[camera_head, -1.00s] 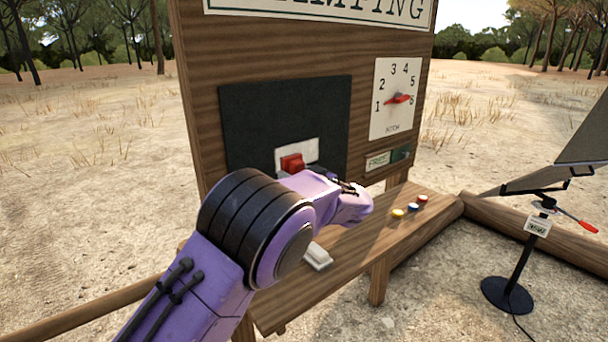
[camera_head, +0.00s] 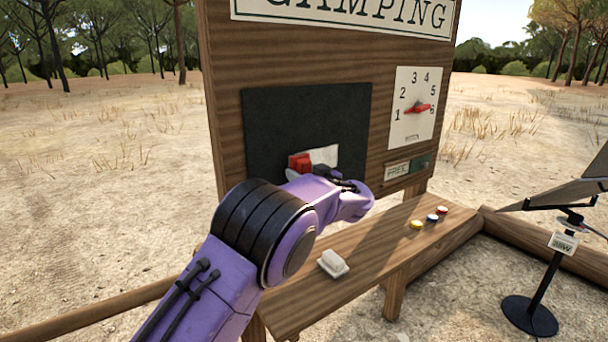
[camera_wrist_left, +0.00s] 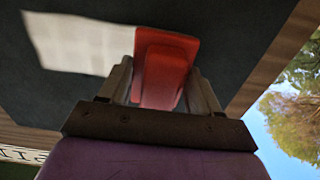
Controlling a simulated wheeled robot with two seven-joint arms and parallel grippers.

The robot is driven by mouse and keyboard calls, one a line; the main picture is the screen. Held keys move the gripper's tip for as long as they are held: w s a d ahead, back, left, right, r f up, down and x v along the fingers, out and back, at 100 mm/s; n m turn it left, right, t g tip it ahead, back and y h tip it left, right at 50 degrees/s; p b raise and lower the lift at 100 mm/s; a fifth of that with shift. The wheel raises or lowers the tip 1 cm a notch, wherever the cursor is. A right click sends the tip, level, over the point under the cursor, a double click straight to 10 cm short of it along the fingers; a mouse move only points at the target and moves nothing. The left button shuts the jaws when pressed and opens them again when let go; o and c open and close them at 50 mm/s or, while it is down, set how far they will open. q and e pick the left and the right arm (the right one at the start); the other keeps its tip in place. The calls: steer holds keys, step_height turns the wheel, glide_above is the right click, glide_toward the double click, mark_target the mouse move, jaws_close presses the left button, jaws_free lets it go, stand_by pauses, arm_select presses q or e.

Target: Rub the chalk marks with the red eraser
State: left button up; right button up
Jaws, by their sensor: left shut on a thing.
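The red eraser (camera_head: 299,163) is held against the dark chalkboard (camera_head: 268,120) on the wooden sign. In the left wrist view the red eraser (camera_wrist_left: 165,65) sits between the two fingers of my left gripper (camera_wrist_left: 160,85), which is shut on it. The chalk marks (camera_head: 324,156) show as a white patch on the board, right of the eraser; in the left wrist view the white patch (camera_wrist_left: 80,42) runs from beside the eraser to the left. In the head view my left wrist hides the board's lower part and most of the gripper. My right gripper is not in view.
A wooden shelf (camera_head: 360,265) below the board bears a white block (camera_head: 333,263) and several coloured round pieces. A dial (camera_head: 418,108) with a red pointer and a FREE sign (camera_head: 398,170) are right of the board. A black stand (camera_head: 540,290) is at the right.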

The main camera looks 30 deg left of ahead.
arm_select(q)
steer(key=shift+a+r, duration=0.15)
steer(key=shift+a, duration=0.1)
steer(key=shift+w+a+p, duration=0.3)
steer(key=shift+a+p, duration=0.25)
steer(key=shift+a, duration=0.05)
